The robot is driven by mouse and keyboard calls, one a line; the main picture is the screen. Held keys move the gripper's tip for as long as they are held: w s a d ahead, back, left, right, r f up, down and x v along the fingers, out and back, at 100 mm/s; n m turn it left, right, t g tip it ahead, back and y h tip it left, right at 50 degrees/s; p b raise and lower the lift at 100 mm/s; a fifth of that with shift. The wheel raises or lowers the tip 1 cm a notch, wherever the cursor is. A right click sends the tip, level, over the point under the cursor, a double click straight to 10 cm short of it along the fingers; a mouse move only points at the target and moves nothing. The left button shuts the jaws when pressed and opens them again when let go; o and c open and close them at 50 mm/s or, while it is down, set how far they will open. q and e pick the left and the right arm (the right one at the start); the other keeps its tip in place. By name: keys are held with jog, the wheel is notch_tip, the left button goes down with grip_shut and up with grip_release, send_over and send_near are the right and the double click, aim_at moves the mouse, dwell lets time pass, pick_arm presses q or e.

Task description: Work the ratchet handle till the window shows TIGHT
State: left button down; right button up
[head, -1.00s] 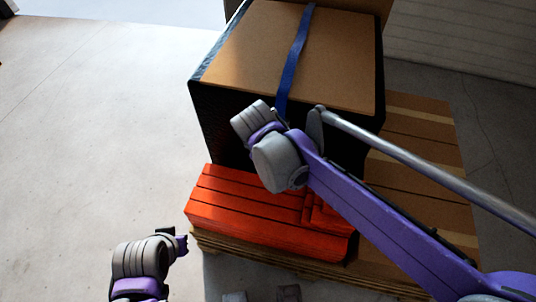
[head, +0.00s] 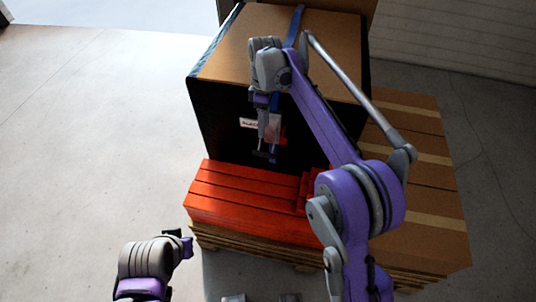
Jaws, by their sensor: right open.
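A blue strap (head: 296,24) runs over the top of a large brown carton (head: 235,55) and down its dark front face. My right gripper (head: 266,152) is open and points down in front of that face, beside the strap. Next to it is a small red part (head: 283,135), perhaps of the ratchet, mostly hidden by the gripper. A small white label (head: 248,123) shows left of the gripper; its writing is too small to read. I cannot make out the window. My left gripper (head: 187,243) is low at the left, apart from the load; its jaws are unclear.
Red-orange slabs (head: 240,205) lie in front of the carton on a wooden pallet (head: 225,240). Flat brown boards (head: 430,210) are stacked at the right. The concrete floor (head: 90,130) at the left is clear.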

jog(key=f, duration=0.3)
jog(key=s+f, duration=0.1)
jog(key=f, duration=0.3)
jog(key=f+b, duration=0.1)
jog(key=f, duration=0.3)
jog(key=shift+s+a, duration=0.15)
jog(key=shift+a, duration=0.15)
jog(key=shift+r, duration=0.1)
grip_shut()
dwell(0.9)
